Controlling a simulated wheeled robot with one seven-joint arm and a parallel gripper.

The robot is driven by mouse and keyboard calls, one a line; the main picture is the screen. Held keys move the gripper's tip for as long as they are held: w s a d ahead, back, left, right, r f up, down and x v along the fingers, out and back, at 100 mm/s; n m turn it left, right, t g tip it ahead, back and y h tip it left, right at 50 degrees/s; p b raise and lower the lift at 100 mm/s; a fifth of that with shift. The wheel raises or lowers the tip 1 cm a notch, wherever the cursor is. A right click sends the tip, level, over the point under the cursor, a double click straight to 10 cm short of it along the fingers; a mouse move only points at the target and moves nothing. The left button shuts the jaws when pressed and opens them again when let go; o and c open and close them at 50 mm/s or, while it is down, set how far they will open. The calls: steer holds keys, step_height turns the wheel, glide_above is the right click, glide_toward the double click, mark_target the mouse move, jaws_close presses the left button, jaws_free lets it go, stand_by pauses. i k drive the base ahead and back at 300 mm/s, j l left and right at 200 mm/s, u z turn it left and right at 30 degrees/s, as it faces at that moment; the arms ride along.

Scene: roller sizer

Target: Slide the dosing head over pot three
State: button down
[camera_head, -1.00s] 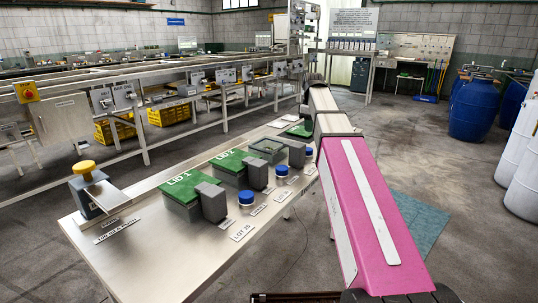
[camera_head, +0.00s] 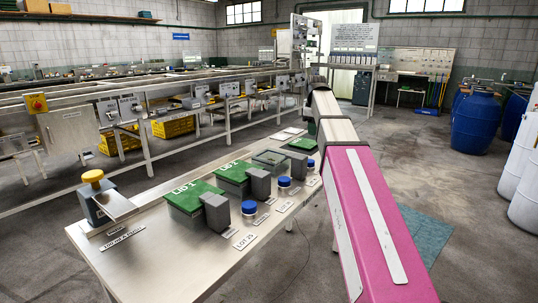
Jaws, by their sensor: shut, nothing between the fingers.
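A device with a yellow knob (camera_head: 92,176) on a grey-blue body and a flat metal plate stands at the left end of the steel bench (camera_head: 160,262). I cannot tell whether it is the dosing head. Three small blue-capped pots stand in a row along the bench's right edge: the near pot (camera_head: 249,208), the middle pot (camera_head: 284,183) and the far pot (camera_head: 311,164). Their numbers are too small to read. My pink arm reaches from the lower right up past the bench's far end. My gripper is out of sight, past or behind my arm.
Green-lidded boxes (camera_head: 193,195) with grey blocks (camera_head: 217,213) stand beside the pots, and an open-topped case (camera_head: 270,160) lies farther back. Several small labels lie on the bench. A long conveyor frame (camera_head: 60,110) runs behind.

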mark_target(103, 204)
steer(key=k, duration=0.9)
